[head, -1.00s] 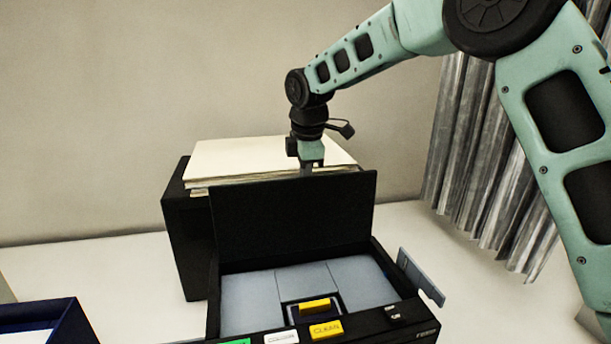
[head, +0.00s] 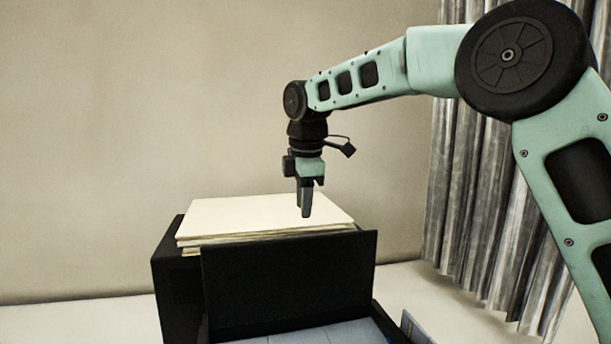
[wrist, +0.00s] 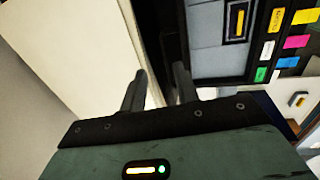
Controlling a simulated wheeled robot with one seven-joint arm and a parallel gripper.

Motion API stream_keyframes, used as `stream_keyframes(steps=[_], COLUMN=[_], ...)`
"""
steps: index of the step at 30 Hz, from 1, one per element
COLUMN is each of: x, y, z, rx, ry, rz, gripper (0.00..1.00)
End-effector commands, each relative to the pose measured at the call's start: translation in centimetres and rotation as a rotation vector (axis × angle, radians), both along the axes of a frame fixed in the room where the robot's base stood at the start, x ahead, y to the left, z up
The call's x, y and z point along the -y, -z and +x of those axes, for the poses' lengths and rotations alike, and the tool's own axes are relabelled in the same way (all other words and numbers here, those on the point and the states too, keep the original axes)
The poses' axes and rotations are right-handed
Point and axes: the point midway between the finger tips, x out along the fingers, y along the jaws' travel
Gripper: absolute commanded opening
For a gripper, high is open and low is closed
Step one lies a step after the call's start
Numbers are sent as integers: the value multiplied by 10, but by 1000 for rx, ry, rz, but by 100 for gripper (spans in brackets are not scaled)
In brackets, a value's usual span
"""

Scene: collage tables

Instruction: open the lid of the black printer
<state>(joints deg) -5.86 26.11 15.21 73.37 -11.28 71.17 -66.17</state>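The black printer's lid (head: 290,285) stands upright in the head view, raised from the printer body. Below it the grey inner panels (head: 335,334) of the printer show at the bottom edge. In the wrist view the printer (wrist: 222,45) lies at the upper right with its lid seen edge-on. My gripper (head: 306,214) is above the paper stack behind the lid, pointing down. In the wrist view the two fingers of my gripper (wrist: 160,85) are apart with nothing held between them.
A stack of cream paper (head: 260,215) lies on a black box (head: 172,280) behind the lid. A grey curtain (head: 480,180) hangs at the right. A white table (head: 430,290) is bare at the right. Coloured buttons (wrist: 297,42) line the printer's front.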

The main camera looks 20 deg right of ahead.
Motion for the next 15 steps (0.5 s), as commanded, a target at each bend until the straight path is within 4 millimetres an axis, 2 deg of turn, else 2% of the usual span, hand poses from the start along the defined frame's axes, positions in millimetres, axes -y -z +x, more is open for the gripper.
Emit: stream_keyframes(steps=[3, 9, 15], x=[-1, -1, -1], y=[-26, -64, -82], z=[-5, -12, -16], rx=[5, 2, -2], ry=[-1, -2, -1], rz=[2, 1, 0], gripper=[31, 31, 31])
